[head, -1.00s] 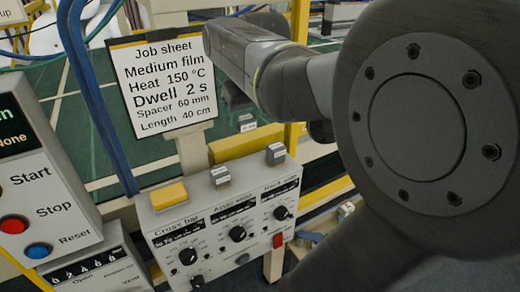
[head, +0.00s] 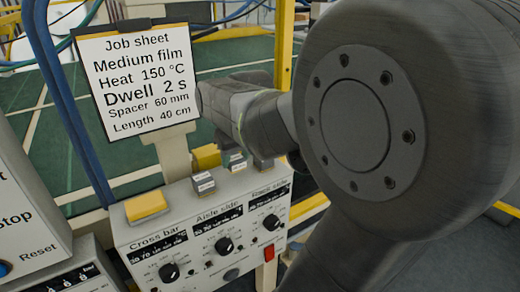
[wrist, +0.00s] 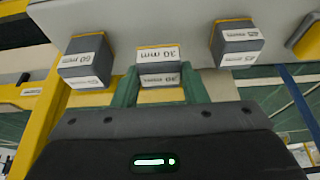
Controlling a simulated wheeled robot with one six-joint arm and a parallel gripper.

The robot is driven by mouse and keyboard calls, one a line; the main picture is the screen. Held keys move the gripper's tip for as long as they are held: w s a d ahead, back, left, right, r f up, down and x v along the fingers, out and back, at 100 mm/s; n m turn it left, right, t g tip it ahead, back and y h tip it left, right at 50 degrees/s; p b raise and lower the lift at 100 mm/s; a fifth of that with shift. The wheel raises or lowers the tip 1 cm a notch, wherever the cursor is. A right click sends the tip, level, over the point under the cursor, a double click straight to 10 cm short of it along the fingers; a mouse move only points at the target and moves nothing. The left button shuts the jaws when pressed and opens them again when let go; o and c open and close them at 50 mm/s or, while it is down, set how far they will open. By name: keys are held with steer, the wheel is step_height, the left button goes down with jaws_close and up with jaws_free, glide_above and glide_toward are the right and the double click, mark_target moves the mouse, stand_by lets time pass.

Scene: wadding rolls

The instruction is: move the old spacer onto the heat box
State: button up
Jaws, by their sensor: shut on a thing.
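The heat box (head: 215,230) is the pale box with several knobs, low in the head view; its pale surface (wrist: 185,22) is at the top of the wrist view. My gripper (wrist: 160,78) is shut on a grey spacer (wrist: 160,96) with white labels reading 30 mm, between its green fingers. In the head view this spacer (head: 235,162) is at the box's back edge, between two other spacers. Whether it touches the box I cannot tell. No visible mark names it as old.
A 60 mm spacer (wrist: 86,62) and a 25 mm spacer (wrist: 237,44) flank the held one closely. A yellow pad (head: 146,206) is on the box's left end. The job sheet (head: 135,82) and blue hoses (head: 70,110) stand behind it, to the left.

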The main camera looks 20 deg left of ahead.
mark_target(238, 162)
steer(key=shift+f, duration=1.65)
steer(key=shift+f, duration=0.15)
steer(key=o, duration=1)
steer(key=shift+r, duration=0.4)
steer(key=v, duration=1.1)
steer(key=shift+s+d+r, duration=0.1)
steer(key=shift+r, duration=0.2)
